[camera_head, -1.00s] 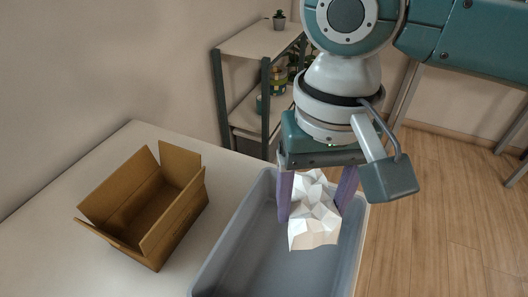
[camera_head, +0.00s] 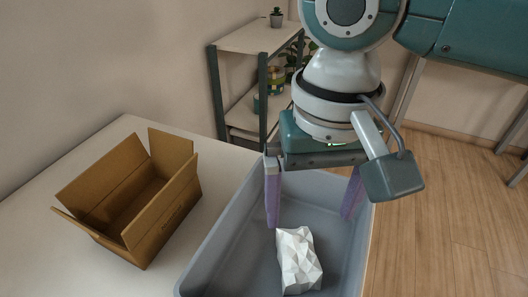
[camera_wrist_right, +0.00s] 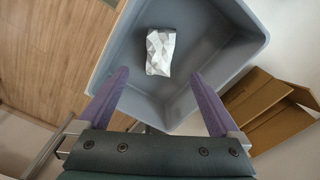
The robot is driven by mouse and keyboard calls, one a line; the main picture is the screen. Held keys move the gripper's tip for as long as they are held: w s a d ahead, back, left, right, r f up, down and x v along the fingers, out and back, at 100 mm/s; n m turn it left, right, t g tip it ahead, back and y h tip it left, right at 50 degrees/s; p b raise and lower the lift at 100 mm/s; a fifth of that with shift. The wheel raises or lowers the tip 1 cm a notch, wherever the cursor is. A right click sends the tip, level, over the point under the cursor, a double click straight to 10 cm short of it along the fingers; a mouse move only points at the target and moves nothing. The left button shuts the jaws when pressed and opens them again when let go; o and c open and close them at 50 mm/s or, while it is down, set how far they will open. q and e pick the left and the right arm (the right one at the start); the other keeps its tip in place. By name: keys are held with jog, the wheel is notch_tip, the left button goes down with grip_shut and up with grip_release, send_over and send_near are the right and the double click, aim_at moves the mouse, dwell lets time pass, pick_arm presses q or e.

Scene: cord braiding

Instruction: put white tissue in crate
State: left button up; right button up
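The white tissue (camera_head: 299,260) is a crumpled, faceted lump inside the grey crate (camera_head: 222,240). In the right wrist view the tissue (camera_wrist_right: 160,52) is clear of both fingers, against the inside of the crate (camera_wrist_right: 118,52). My right gripper (camera_head: 312,212) is open and empty above the crate, its purple fingers spread wide. The tissue is below and apart from them. In the right wrist view the open fingers (camera_wrist_right: 158,90) stand on either side with nothing between them. My left gripper is not in view.
An open cardboard box (camera_head: 135,200) stands on the white table (camera_head: 45,225) left of the crate. A shelf (camera_head: 250,38) with a small potted plant (camera_head: 277,17) stands behind. Wooden floor (camera_head: 445,210) shows at the right.

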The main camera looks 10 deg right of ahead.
notch_tip(320, 180, up, 10)
jog(key=p, duration=0.1)
dwell(0.5)
jog(key=s+a+f+n+t+y+p, duration=0.1)
jog(key=s+a+f+n+y+p, duration=0.25)
jog(key=s+a, duration=0.2)
jog(key=s+d+t+h+p, duration=0.3)
jog(key=s+d, duration=0.7)
jog(key=d, duration=0.4)
notch_tip(320, 180, up, 38)
jog(key=p, duration=3.7)
jog(key=shift+w+a+m+p, duration=0.15)
jog(key=shift+w+m+p, duration=0.05)
jog(key=shift+m+p, duration=0.15)
